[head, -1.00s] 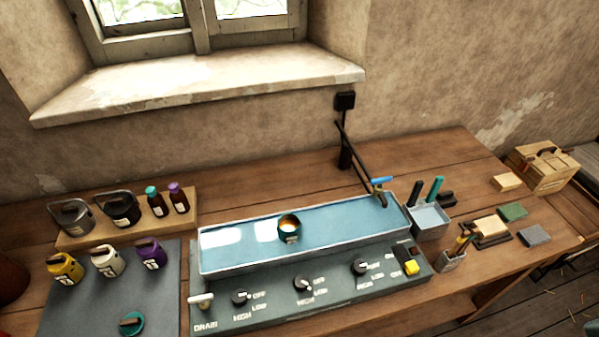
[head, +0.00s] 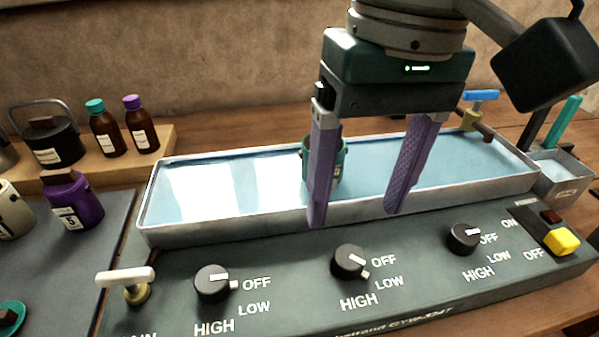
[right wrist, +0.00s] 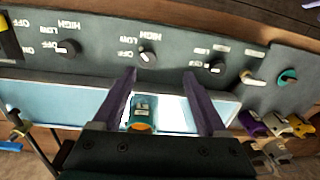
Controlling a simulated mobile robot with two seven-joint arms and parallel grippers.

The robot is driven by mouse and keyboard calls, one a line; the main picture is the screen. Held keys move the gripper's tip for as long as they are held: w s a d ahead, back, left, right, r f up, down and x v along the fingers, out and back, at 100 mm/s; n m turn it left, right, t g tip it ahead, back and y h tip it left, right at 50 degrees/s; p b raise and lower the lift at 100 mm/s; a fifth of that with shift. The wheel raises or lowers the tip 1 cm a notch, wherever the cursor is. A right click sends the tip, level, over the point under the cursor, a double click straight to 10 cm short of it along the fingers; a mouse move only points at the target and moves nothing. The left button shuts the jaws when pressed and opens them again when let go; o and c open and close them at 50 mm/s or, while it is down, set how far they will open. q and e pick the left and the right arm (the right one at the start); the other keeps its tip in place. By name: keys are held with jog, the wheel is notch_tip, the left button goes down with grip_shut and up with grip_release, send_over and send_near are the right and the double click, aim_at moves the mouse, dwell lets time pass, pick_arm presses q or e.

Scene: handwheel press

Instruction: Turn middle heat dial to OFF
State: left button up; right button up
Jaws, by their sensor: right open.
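The middle heat dial (head: 349,261) is a round black knob on the dark front panel, with OFF, LOW and HIGH lettered beside it. Its white bar slants down to the right, and a small white tab at its lower right side is near LOW. The dial also shows in the right wrist view (right wrist: 147,58). My right gripper (head: 354,218) is open and empty, with purple fingers pointing down. In the head view its fingertips appear just behind the middle dial, over the bath's front edge, apart from the dial. My left gripper is not in view.
The left dial (head: 212,283) and right dial (head: 464,238) flank it. A white drain handle (head: 126,280) and a yellow switch (head: 562,241) are at the panel's ends. The water bath (head: 190,233) lies behind, holding a teal pot (head: 341,176) partly hidden by my gripper.

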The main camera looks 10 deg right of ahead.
aim_at(351, 256)
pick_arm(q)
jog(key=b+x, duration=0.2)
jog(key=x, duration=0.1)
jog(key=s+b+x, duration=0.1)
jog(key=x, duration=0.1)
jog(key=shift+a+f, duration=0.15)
pick_arm(e)
jog(key=shift+m+h, duration=0.4)
jog(key=f, duration=0.4)
jog(key=w+d+f, duration=0.1)
jog(key=f, duration=0.3)
jog(key=w+f, duration=0.1)
jog(key=f, duration=0.2)
jog(key=shift+w+d+f, duration=0.15)
jog(key=shift+w+f, duration=0.05)
jog(key=shift+f, duration=0.2)
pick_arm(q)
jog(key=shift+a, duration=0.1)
pick_arm(e)
grip_shut()
